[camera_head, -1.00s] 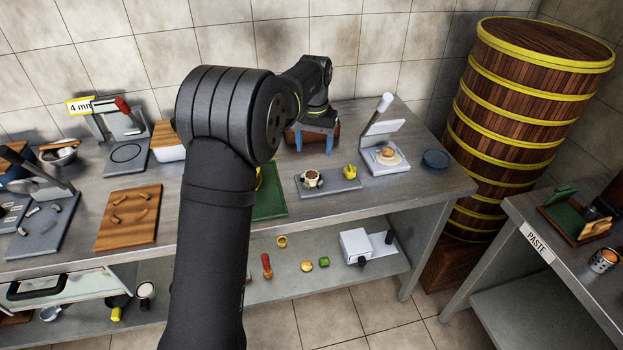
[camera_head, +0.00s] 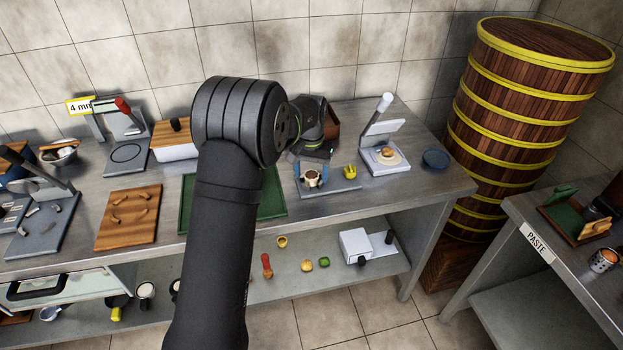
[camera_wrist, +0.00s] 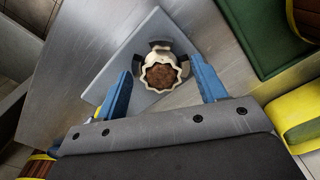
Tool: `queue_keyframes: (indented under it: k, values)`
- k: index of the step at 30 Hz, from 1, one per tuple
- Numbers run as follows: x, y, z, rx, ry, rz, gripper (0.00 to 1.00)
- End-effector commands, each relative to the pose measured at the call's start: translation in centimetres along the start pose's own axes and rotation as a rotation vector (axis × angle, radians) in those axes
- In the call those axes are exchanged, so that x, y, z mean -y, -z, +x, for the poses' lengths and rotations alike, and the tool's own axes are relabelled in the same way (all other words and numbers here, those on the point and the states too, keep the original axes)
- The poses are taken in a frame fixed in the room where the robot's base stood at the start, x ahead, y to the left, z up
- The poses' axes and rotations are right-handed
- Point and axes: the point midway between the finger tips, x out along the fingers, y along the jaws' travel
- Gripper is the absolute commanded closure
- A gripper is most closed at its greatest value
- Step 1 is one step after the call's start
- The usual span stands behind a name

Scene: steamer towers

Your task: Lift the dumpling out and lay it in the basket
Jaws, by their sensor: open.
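The dumpling (camera_wrist: 162,76) is a cream, fluted wrapper with an open top and brown filling. It stands upright in a dark holder on a grey board (camera_wrist: 146,38); it also shows in the head view (camera_head: 311,178). My gripper (camera_wrist: 164,88) is open, with one blue finger on each side of the dumpling and visible gaps between. In the head view my gripper (camera_head: 311,168) is at the board. A basket (camera_wrist: 308,18), brown with a yellow band, shows only partly at the wrist view's upper right, by a green tray (camera_wrist: 258,38). My arm hides it in the head view.
A yellow piece (camera_head: 350,171) stands on the board's right part. A hinged press (camera_head: 384,168) holding dough and a blue bowl (camera_head: 436,159) are further right. A tall steamer tower (camera_head: 515,130) stands beyond the table's right end. Bare tabletop lies in front of the board.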

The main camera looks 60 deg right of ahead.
Motion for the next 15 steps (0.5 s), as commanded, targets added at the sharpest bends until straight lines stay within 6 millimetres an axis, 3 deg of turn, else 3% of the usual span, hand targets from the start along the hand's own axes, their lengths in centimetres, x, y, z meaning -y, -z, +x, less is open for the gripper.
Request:
queue_keyframes:
  k: [1, 7, 15]
  values:
    - [0.0, 0.01, -0.02, 0.0, 0.0, 0.0, 0.38]
    - [0.0, 0.01, -0.05, 0.0, 0.0, 0.0, 0.77]
    - [0.0, 0.02, -0.08, 0.0, 0.0, 0.0, 0.81]
